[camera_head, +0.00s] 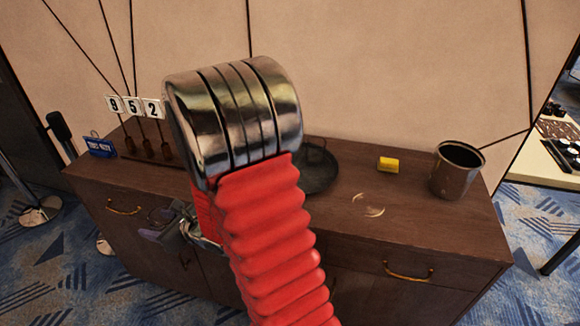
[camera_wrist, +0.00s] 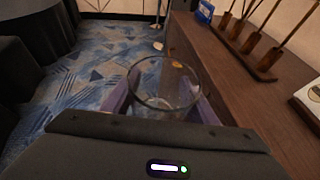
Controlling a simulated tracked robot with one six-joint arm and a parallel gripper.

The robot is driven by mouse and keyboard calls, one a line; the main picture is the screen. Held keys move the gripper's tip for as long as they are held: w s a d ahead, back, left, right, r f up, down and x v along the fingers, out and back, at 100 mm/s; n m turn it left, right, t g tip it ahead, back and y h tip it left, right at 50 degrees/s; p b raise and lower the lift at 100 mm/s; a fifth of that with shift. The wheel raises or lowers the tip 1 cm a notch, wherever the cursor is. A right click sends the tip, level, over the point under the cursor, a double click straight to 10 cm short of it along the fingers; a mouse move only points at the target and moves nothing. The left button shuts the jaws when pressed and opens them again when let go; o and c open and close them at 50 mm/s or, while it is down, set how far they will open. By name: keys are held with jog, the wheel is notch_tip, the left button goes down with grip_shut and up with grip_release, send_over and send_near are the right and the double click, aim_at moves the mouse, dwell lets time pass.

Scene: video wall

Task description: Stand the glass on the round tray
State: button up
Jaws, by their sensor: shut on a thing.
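The glass (camera_wrist: 166,104) is clear, and its round rim faces the wrist camera. My gripper (camera_wrist: 163,108) is shut on it, with a purple-grey finger on either side. In the head view my gripper (camera_head: 172,232) shows low at the left, in front of the sideboard's front face and partly hidden by my arm. The glass is hard to make out there. The round tray (camera_head: 324,172) is dark and lies on the sideboard right of my arm, which hides its left part. My gripper is well left of the tray.
The wooden sideboard (camera_head: 440,222) also holds a yellow block (camera_head: 388,164), a metal bin (camera_head: 456,170), a blue sign (camera_head: 100,147) and number cards on a stand (camera_head: 150,150). A faint pale curved shape (camera_head: 368,205) lies right of the tray. Patterned carpet is below my gripper.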

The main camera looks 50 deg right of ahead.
jog(key=d+r+m+h, duration=0.1)
jog(key=d, duration=0.6)
jog(key=d+r+m+h, duration=0.1)
jog(key=d, duration=0.6)
jog(key=s+d+r+m+h, duration=0.1)
jog(key=d, duration=0.6)
jog(key=shift+r+h, duration=0.35)
jog(key=shift+h, duration=0.05)
jog(key=s+d+r+m+h, duration=0.1)
jog(key=s+d, duration=0.2)
jog(key=d, duration=0.4)
jog(key=s+d+r+m+h, duration=0.1)
jog(key=s+d, duration=0.2)
jog(key=d, duration=0.4)
jog(key=s+d+r+m+g+h, duration=0.1)
jog(key=s+d+r+h, duration=0.1)
jog(key=s+d, duration=0.2)
jog(key=d, duration=0.3)
jog(key=shift+m, duration=0.4)
jog(key=shift+s+d, duration=0.1)
jog(key=shift+f, duration=3.05)
jog(key=shift+f, duration=0.1)
jog(key=shift+f, duration=1.75)
jog(key=shift+f, duration=0.1)
